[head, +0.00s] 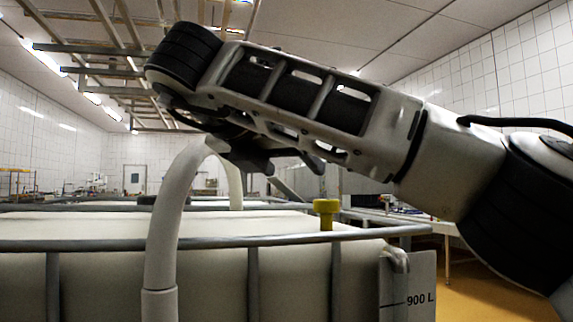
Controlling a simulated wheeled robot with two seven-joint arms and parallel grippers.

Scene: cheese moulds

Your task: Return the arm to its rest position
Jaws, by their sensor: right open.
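My right arm reaches in from the right and crosses the upper middle of the head view, with its black-ringed wrist end at the upper left. My right gripper (285,161) hangs under the far part of this arm, with its dark fingers apart and nothing seen between them. It is above the large white tank, and its fingertips are partly hidden by the arm's own links. My left gripper is not in view.
A large white tank (210,282) with a grey metal rail stands close in front, marked 900 L. A white curved pipe (165,220) arches up near the gripper. A yellow knob (326,208) stands at the rail. Yellow floor (480,285) shows at the right.

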